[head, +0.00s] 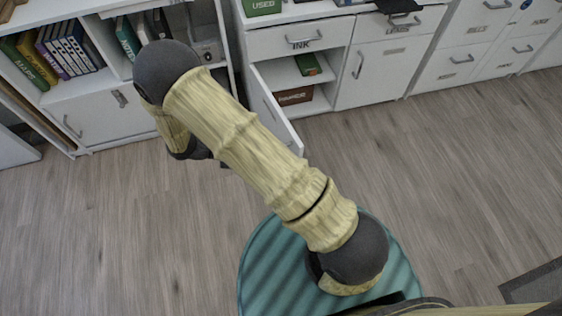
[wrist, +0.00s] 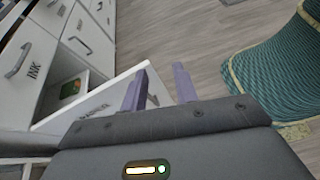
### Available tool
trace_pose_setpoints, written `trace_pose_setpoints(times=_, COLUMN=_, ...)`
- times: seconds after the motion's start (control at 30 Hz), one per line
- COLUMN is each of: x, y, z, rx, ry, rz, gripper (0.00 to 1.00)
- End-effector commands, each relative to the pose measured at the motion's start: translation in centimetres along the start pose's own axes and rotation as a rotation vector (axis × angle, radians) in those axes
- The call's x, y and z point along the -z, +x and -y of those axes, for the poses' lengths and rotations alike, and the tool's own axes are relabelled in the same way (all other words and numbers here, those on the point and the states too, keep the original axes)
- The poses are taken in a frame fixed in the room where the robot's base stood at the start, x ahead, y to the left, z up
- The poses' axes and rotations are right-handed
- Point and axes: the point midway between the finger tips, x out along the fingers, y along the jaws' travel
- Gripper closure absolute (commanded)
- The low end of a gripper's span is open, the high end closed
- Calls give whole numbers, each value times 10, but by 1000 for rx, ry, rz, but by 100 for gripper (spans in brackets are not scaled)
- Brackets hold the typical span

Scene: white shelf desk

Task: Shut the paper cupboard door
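The paper cupboard door (head: 273,108) is white and stands ajar below the INK drawer, swung out toward the floor, with the cupboard's inside showing to its right. In the wrist view the door (wrist: 95,107) shows its lettered face and top edge. My gripper (wrist: 161,80) has its two purple fingers apart. The left finger overlaps the door's free edge in this view; I cannot tell whether it touches. Little of the gripper shows in the head view, where my arm covers much of that area.
The open cupboard holds a green box (head: 307,64) and a brown box (head: 295,96). The INK drawer (head: 300,39) above is shut. Other shut cupboards stand to the right, and a bookshelf (head: 85,80) stands to the left. The wood floor (head: 420,160) in front is clear.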

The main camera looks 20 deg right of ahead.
Motion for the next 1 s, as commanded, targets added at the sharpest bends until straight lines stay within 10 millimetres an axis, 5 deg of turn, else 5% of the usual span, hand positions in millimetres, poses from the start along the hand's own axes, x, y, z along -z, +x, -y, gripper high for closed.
trace_pose_setpoints(times=0.03, x=35, y=9, z=2, rx=-43, ry=-31, rz=40, gripper=71)
trace_pose_setpoints(times=0.1, x=62, y=12, z=2, rx=-102, ry=-65, rz=96, gripper=71)
trace_pose_setpoints(times=0.4, x=174, y=19, z=8, rx=-358, ry=-174, rz=320, gripper=71)
trace_pose_setpoints(times=0.5, x=195, y=18, z=11, rx=-417, ry=-190, rz=368, gripper=71)
trace_pose_setpoints(times=1.0, x=201, y=16, z=11, rx=-452, ry=-198, rz=398, gripper=71)
